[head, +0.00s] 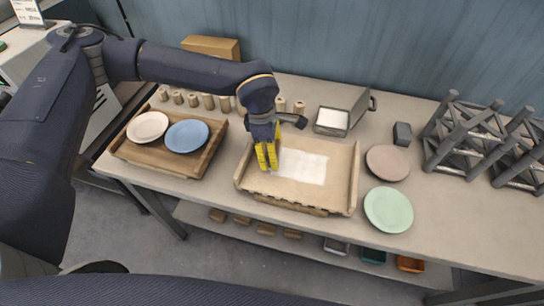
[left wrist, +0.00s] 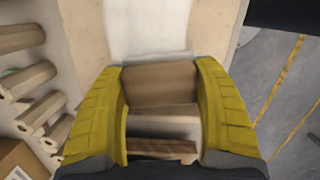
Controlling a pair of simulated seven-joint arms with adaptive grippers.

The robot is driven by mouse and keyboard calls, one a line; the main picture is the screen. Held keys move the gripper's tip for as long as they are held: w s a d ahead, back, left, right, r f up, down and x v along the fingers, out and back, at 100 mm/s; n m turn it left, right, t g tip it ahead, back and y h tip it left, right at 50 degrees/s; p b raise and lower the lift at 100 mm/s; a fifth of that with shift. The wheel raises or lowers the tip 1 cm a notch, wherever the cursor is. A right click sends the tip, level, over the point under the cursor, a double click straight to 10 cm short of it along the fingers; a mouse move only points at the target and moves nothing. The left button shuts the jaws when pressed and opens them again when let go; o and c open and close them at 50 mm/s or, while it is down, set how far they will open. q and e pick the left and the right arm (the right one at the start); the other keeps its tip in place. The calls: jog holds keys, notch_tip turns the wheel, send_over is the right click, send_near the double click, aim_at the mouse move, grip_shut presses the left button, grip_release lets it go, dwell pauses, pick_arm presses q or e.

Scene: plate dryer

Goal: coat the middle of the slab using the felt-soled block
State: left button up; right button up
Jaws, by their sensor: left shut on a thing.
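The slab (head: 335,191) is a tan board with raised side rails, lying at the middle of the bench. A white coated patch (head: 303,166) covers its middle, and the patch also shows in the left wrist view (left wrist: 148,30). My left gripper (head: 267,166) is over the slab's left part, at the left edge of the patch. Its yellow fingers are shut on the brown wooden block (left wrist: 160,86), seen between them in the left wrist view. The block is mostly hidden in the head view, and I cannot tell whether its sole touches the slab. My right gripper is not in view.
An open grey box (head: 332,119) with white contents stands behind the slab. A wooden tray (head: 150,160) with white and blue plates lies left. Pink (head: 387,163) and green (head: 388,209) plates and a dark block (head: 402,134) stand right. Wooden pegs (head: 208,101) line the back.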

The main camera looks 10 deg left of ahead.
pick_arm(q)
jog(key=shift+r, duration=2.5)
jog(key=shift+w, duration=0.1)
